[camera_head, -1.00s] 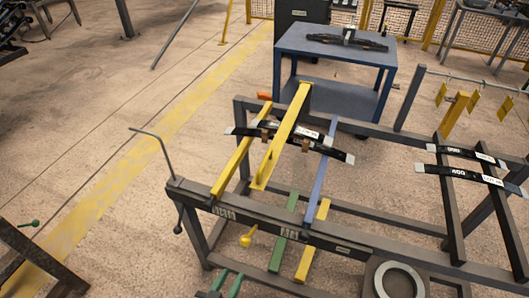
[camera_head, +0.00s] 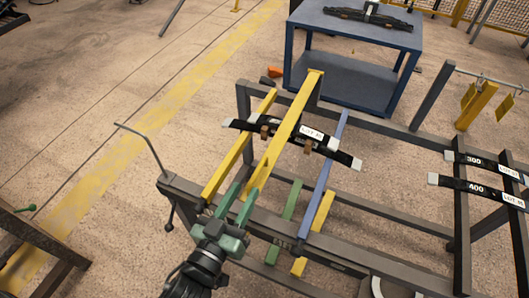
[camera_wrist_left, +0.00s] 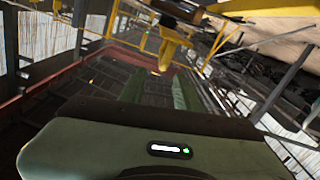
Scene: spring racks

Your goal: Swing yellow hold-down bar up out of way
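The yellow hold-down bar (camera_head: 290,118) slants across the rack, lying over a black leaf spring (camera_head: 268,130). Its far end is at a dark post on the back rail and its near end is by the front rail. My left gripper (camera_head: 242,188) has its two green fingers spread apart beside the bar's near end; whether they touch it I cannot tell. In the left wrist view, the fingers (camera_wrist_left: 158,88) stand apart, with a yellow part (camera_wrist_left: 178,45) beyond them. My right gripper is not in view.
A second yellow bar (camera_head: 235,155) and a blue bar (camera_head: 325,175) flank the hold-down bar on the dark rack (camera_head: 355,252). More labelled springs (camera_head: 475,187) lie at right. A blue table (camera_head: 345,85) stands behind. Open floor lies at left.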

